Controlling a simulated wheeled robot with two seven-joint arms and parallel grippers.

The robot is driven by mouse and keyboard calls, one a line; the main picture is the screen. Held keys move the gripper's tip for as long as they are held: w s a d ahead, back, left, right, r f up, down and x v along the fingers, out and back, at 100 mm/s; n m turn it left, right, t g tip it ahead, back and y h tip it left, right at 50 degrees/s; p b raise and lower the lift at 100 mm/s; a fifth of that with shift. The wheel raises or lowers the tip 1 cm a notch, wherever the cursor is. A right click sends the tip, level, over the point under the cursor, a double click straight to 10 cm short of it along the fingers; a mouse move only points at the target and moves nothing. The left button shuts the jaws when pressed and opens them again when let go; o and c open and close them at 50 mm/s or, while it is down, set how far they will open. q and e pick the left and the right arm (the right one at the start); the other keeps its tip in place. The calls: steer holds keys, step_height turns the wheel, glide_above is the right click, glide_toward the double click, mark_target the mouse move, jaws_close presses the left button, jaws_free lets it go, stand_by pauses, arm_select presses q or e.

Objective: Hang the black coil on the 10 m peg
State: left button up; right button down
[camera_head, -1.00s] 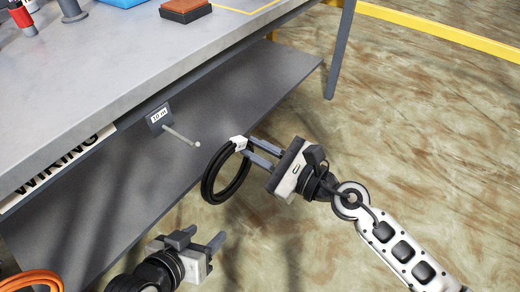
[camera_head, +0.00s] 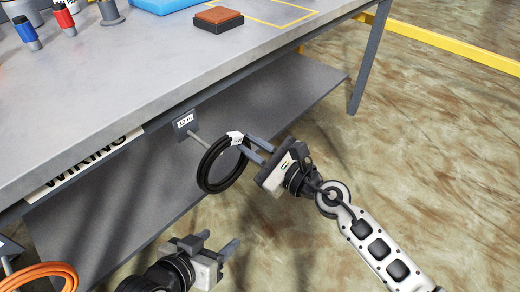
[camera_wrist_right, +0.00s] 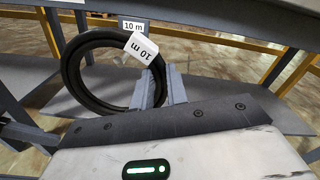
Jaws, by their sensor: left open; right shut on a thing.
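The black coil (camera_head: 204,172) hangs from my right gripper (camera_head: 246,145), which is shut on it by its white tag (camera_head: 235,138). In the right wrist view the coil (camera_wrist_right: 72,75) is a ring with a "10 m" tag (camera_wrist_right: 141,48) at the fingers. The grey peg (camera_head: 198,137) sticks out from the plate labelled 10 m (camera_head: 185,122) below the table edge. The coil's upper left rim meets the peg's outer end in the picture. My left gripper (camera_head: 219,240) is open and empty, below the coil.
An orange coil (camera_head: 40,272) is at the lower left, by another peg. The grey table (camera_head: 150,75) holds a brown block (camera_head: 217,19), a blue object and red and blue bottles. A lower shelf (camera_head: 285,95) lies behind the coil. The floor to the right is clear.

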steer(key=shift+x, duration=1.3)
steer(key=shift+b+x, duration=0.3)
steer(key=shift+x, duration=0.8)
arm_select(q)
steer(key=shift+w+d+f+h+b, duration=0.4)
steer(key=shift+d+f+b, duration=0.4)
steer(key=shift+b, duration=0.5)
arm_select(e)
steer(key=shift+w+a+f, duration=0.1)
steer(key=shift+a+f, duration=0.05)
steer(key=shift+f, duration=0.5)
steer(key=shift+w+a+f, duration=0.1)
steer(key=shift+w+f, duration=0.05)
steer(key=shift+f, duration=0.5)
arm_select(q)
steer(key=shift+w+a, duration=0.1)
arm_select(e)
steer(key=c, duration=1.3)
jaws_free()
arm_select(q)
steer(key=shift+s+a+f, duration=0.1)
steer(key=shift+s+f, duration=0.1)
